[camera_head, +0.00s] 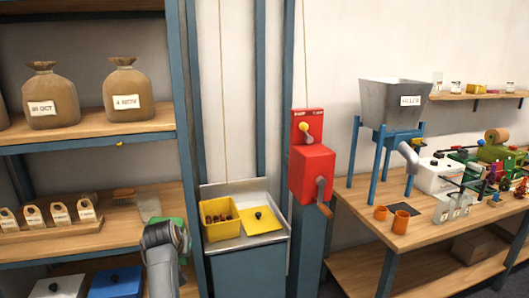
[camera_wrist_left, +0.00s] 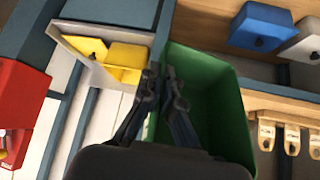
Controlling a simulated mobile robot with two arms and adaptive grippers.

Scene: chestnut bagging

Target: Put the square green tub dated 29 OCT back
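A square green tub (camera_head: 172,228) shows at the front of the lower wooden shelf in the camera_head view, partly hidden by my left gripper (camera_head: 166,234). In the left wrist view the green tub (camera_wrist_left: 225,85) is large, with its open inside facing the camera and looking empty. My left gripper (camera_wrist_left: 163,82) has its fingers close together on either side of the tub's near wall, and looks shut on it. No date shows on the tub in either view. My right gripper is in neither view.
A clear container (camera_head: 148,203) and a row of wooden tags (camera_head: 60,214) stand on the shelf. To the right are a tray (camera_head: 274,220) with a yellow tub (camera_head: 220,219), and a red cranked box (camera_head: 312,172). Blue (camera_head: 116,283) and white lidded tubs sit below.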

